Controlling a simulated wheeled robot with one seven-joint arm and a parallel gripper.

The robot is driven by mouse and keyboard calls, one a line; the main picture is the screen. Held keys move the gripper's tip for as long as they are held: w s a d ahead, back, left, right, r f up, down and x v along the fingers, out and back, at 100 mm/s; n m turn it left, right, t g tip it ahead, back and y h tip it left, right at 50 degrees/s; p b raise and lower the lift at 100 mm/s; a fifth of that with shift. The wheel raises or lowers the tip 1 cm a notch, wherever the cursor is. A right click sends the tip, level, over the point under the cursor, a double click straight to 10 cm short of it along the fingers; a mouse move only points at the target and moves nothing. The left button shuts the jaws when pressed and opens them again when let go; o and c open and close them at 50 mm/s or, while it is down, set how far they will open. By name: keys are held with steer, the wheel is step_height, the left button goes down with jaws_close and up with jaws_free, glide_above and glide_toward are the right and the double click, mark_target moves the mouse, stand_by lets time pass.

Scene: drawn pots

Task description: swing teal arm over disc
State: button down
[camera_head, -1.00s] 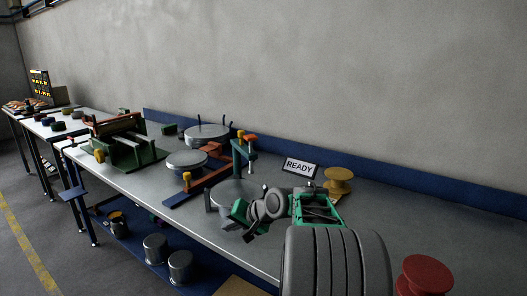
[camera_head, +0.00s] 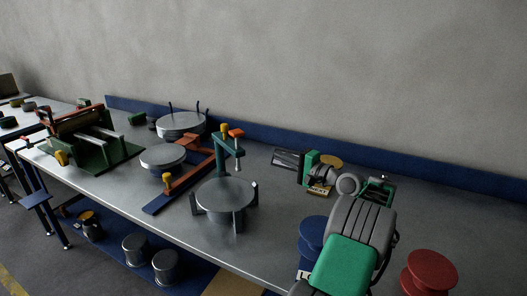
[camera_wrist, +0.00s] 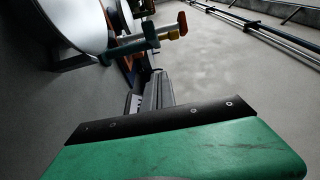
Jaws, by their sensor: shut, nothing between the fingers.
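The teal arm (camera_head: 224,149) sits on a teal post at the end of a reddish-orange bar, behind the disc. It has a yellow knob, and an orange knob with a grey pin below it. The grey disc (camera_head: 226,194) lies on a stand with upright pegs, in front of the teal arm. Whether the arm's tip overlaps the disc's far edge is unclear. My gripper (camera_head: 276,158) is shut and empty, to the right of the teal arm and apart from it. In the wrist view the teal arm (camera_wrist: 128,48) lies beyond my gripper (camera_wrist: 158,76), with the disc (camera_wrist: 79,22) at upper left.
A red spool (camera_head: 430,271) and a blue spool (camera_head: 313,235) stand at right. A yellow spool (camera_head: 331,161) is partly hidden behind my wrist. Left are two more round plates (camera_head: 163,157) (camera_head: 181,124) and a green roller fixture (camera_head: 92,143). A blue rail (camera_head: 270,153) runs along the back.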

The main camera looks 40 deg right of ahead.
steer(key=w+a+p, duration=0.2)
steer(key=w+a, duration=0.2)
steer(key=w, duration=0.5)
steer(key=shift+a+p, duration=0.15)
steer(key=shift+p, duration=0.25)
steer(key=shift+s+h, duration=0.15)
steer(key=shift+h, duration=0.25)
